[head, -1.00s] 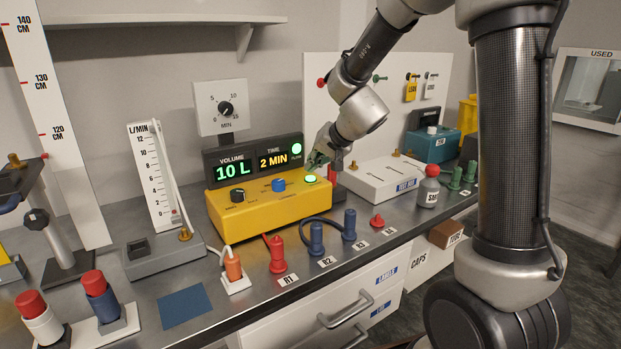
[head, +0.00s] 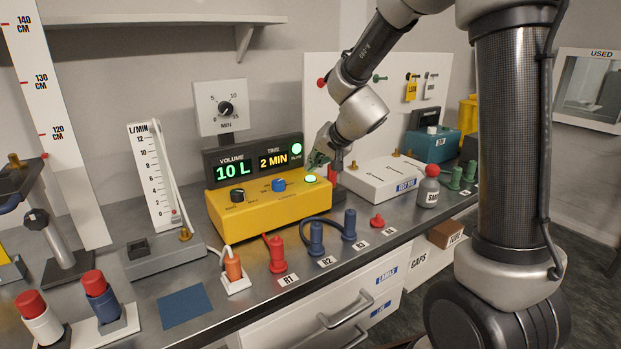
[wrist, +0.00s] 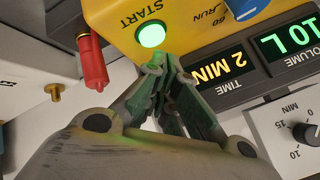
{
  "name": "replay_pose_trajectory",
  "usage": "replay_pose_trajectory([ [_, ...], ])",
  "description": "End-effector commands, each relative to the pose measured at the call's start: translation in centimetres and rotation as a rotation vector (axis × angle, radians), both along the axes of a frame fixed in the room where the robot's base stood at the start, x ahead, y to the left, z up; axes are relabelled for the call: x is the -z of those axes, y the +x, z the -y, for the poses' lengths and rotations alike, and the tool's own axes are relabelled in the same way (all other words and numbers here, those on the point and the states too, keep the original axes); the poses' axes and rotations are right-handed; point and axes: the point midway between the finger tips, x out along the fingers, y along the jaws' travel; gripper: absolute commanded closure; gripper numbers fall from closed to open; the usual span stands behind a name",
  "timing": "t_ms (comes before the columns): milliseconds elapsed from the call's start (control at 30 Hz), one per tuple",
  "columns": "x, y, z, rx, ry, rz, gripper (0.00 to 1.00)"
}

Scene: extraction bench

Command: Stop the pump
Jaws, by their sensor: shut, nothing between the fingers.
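The yellow pump (head: 270,207) stands on the bench with a black display housing behind it. The display reads volume 10 L and time 2 MIN, and a round green lamp (head: 296,149) beside it is lit. A black knob (head: 237,195) and a blue knob (head: 278,185) are on the pump's top. The green START button (head: 309,179) glows at its right end; it also shows lit in the wrist view (wrist: 151,36). My gripper (head: 316,161) is shut and empty, its fingertips close to the START button. I cannot tell whether they touch it.
A white box (head: 385,179) with slots stands right of the pump, and a red fitting (wrist: 92,62) is near my fingers. Red and blue connectors (head: 277,254) line the front edge. A flow meter (head: 155,176) stands at left; a dial (head: 225,108) rises behind.

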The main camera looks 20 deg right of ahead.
Motion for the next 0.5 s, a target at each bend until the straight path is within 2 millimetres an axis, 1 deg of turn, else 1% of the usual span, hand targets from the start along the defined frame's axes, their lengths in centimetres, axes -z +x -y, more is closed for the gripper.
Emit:
replay_pose_trajectory([
  [267, 0.1, -0.01, 0.01, 0.001, 0.001, 0.0, 1.0],
  [500, 0.8, -0.02, 0.0, 0.001, 0.001, 0.0, 1.0],
])
